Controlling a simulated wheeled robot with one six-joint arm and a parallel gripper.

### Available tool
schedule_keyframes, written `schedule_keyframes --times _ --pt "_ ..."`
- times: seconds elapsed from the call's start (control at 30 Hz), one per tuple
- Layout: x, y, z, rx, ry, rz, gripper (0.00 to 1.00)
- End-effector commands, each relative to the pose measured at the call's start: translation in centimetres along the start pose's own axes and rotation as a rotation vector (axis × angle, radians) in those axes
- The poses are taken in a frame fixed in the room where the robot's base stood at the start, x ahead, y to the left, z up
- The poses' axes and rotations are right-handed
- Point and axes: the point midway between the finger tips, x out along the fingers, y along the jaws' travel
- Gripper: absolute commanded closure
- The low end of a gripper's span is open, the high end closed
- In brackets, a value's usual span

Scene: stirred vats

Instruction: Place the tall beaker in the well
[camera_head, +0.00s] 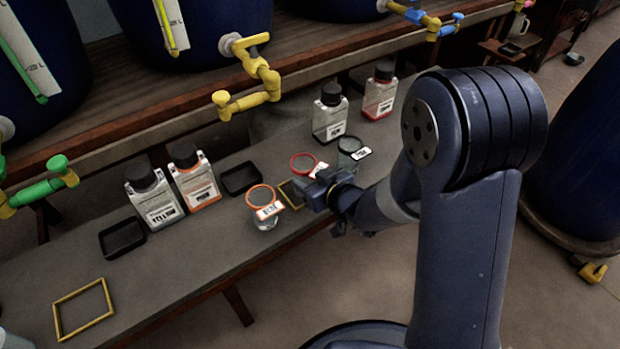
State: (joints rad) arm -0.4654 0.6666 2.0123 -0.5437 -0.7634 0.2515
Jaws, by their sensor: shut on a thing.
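Three clear beakers stand close together by my gripper (318,188): one with an orange rim (262,197), one with a red rim (303,164), and one with a dark rim (350,146). Each has a white label. I cannot tell for sure which is the tall one. My gripper is shut at the red-rimmed beaker, whose lower part it hides; the fingertips are hard to see. A yellow square frame (291,196) lies partly hidden under and beside the gripper. Another yellow square frame (83,309) lies empty at the bench's left end. I cannot tell which marked place is the well.
Two black shallow trays (122,237) (241,179) lie empty on the grey bench (185,260). Labelled bottles with black caps (153,197) (193,177) (330,112) (379,91) stand along its back. A yellow vat tap (250,83) overhangs the bench. Bare bench lies at the left.

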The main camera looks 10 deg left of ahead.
Motion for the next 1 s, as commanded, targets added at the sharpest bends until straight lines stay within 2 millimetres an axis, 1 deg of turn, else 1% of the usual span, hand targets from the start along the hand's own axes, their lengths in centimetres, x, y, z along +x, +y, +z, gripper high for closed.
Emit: schedule_keyframes --times 0.07,0.1,0.33,0.37,0.57,0.7,0.77,0.87,1.0 --pt "0.2 0.0 0.4 0.000 0.000 0.000 0.72" --pt "0.1 0.0 0.3 0.000 0.000 0.000 0.48" --pt "0.1 0.0 0.2 0.000 0.000 0.000 0.29" --pt "0.1 0.0 0.2 0.000 0.000 0.000 0.28" --pt "0.1 0.0 0.2 0.000 0.000 0.000 0.28" --pt "-0.1 0.0 -0.3 0.000 0.000 0.000 0.28" --pt "-1.1 0.1 -0.2 0.001 -0.002 0.002 0.28" --pt "-3.0 0.1 -0.3 0.000 -0.001 0.002 0.28" --pt "-6.3 0.1 -0.3 0.001 -0.002 0.002 0.28"
